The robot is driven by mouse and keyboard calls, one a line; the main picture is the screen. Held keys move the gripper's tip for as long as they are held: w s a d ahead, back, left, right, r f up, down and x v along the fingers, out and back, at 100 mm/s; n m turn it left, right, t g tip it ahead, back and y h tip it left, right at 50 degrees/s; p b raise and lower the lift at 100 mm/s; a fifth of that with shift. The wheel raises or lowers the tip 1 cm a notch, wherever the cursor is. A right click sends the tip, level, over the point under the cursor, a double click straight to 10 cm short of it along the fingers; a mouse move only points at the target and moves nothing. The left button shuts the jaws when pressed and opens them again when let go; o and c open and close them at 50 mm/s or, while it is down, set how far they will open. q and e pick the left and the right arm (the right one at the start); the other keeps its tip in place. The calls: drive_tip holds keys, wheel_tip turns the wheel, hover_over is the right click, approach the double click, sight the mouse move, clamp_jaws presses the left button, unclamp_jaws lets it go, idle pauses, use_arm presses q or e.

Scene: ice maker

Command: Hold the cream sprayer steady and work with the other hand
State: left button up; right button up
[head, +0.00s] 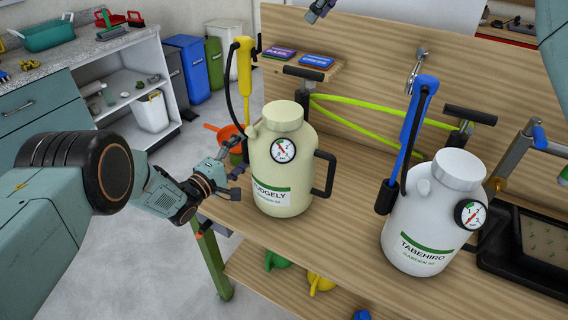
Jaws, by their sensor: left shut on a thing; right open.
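The cream sprayer (285,165) stands upright on the wooden bench, with a round gauge, a green-striped label and a dark handle on its right side. A yellow wand (244,75) with a black hose stands behind its left side. My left gripper (235,178) is at the left side of the cream sprayer, shut on it; the exact contact is hard to see. My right gripper (319,10) is open at the top edge, partly cut off, above the back of the bench and apart from the sprayer.
A white sprayer (430,220) with a blue wand (412,120) stands to the right. A black tray (525,245) lies at the far right. A green hose (390,125) runs along the back board. Bare bench (345,215) lies between the sprayers.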

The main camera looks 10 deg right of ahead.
use_arm(q)
drive_tip(key=o, duration=1.8)
drive_tip(key=shift+c, duration=0.2)
drive_tip(key=v, duration=1.2)
drive_tip(key=shift+d, duration=0.15)
drive_tip(key=x, duration=1.2)
use_arm(e)
drive_tip(key=shift+f, duration=0.95)
